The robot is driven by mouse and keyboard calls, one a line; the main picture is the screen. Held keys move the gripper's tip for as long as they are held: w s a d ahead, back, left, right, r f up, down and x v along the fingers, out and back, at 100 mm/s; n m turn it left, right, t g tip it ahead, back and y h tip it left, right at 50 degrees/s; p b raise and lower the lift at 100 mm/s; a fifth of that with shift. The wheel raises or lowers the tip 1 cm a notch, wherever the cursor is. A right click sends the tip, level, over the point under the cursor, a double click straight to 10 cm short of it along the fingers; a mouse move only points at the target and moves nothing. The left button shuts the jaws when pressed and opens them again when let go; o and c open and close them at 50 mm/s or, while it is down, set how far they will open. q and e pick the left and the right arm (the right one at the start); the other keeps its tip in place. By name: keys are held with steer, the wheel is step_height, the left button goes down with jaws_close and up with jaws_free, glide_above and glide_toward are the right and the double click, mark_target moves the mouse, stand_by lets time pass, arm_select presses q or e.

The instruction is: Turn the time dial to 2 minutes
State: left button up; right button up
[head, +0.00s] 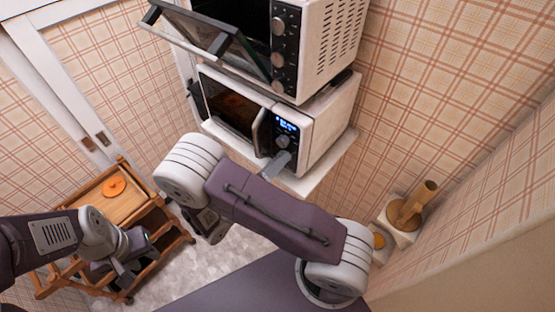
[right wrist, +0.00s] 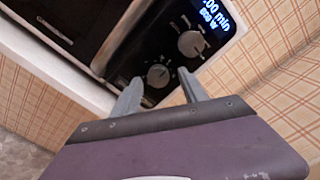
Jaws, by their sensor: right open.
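The lower microwave (head: 318,133) stands on a white shelf, with a lit blue display (head: 287,124) on its panel. In the right wrist view, the display (right wrist: 209,14) is partly cut off and shows "00 min" and a line with "W". Two round dials show there: an upper dial (right wrist: 192,44) and a lower dial (right wrist: 158,76). I cannot tell which sets time. My right gripper (right wrist: 160,84) is open, its fingers on either side of the lower dial; contact is unclear. It also shows at the panel in the head view (head: 277,163). My left gripper (head: 128,270) hangs low, away from the microwave.
An upper oven (head: 318,45) with its door (head: 213,42) hanging open stands above the microwave. A wooden cart (head: 130,205) with an orange round item (head: 114,186) is at the left. A wooden holder (head: 410,208) stands at the right.

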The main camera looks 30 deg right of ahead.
steer(key=shift+w+d+f, duration=0.1)
steer(key=shift+w+d, duration=0.05)
steer(key=shift+w, duration=0.1)
jaws_close()
steer(key=shift+m, duration=0.3)
steer(key=shift+w+f+m+b, duration=0.1)
steer(key=shift+m+b, duration=2.5)
steer(key=shift+m, duration=3.15)
steer(key=shift+f+m+b, duration=0.1)
steer(key=shift+m+b, duration=2.45)
steer(key=shift+m, duration=3.2)
steer(key=shift+r, duration=0.1)
